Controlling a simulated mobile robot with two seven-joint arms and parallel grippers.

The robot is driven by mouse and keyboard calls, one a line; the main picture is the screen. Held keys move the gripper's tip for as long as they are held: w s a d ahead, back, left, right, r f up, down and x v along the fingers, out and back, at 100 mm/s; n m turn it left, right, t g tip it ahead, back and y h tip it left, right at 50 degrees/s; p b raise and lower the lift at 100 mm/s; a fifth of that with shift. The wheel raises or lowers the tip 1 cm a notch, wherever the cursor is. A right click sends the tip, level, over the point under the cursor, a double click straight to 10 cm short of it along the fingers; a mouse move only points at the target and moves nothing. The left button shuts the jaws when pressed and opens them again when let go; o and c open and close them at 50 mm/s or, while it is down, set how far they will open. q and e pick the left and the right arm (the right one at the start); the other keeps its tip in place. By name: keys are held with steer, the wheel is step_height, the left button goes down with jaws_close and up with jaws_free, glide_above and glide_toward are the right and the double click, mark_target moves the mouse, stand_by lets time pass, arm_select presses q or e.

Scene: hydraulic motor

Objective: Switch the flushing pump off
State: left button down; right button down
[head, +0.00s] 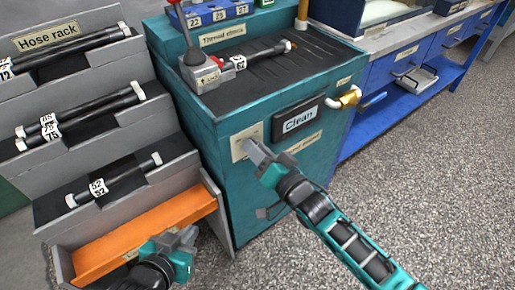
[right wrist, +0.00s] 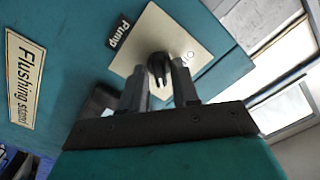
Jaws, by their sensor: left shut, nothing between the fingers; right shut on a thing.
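The flushing stand (head: 222,165) is a teal cabinet in the middle of the head view. A cream switch plate (head: 240,143) is on its front, left of the "Clean" sign. In the right wrist view the plate (right wrist: 185,45) carries a dark rotary knob (right wrist: 160,66) beside a black "Pump" label (right wrist: 119,33). My right gripper (head: 256,150) reaches the plate and is shut on the knob; its fingers (right wrist: 160,85) stand either side of it. Part of the plate's lettering is hidden. My left gripper (head: 178,240) is low at the left, shut and empty, near the orange tray.
A hose rack (head: 95,85) with several labelled hoses stands at the left, an orange tray (head: 150,225) at its foot. A brass fitting (head: 349,97) sticks out from the stand's front right. A blue workbench (head: 400,65) stands behind. The floor (head: 430,160) at the right is clear.

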steer(key=shift+s+a+n+p, duration=0.1)
steer(key=shift+n+p, duration=0.75)
steer(key=shift+n, duration=3.45)
steer(key=shift+s+a+n+p, duration=0.1)
steer(key=shift+n+p, duration=0.75)
steer(key=shift+n, duration=3.45)
steer(key=c, duration=1.1)
jaws_free()
steer(key=shift+c, duration=0.2)
steer(key=shift+d, duration=0.1)
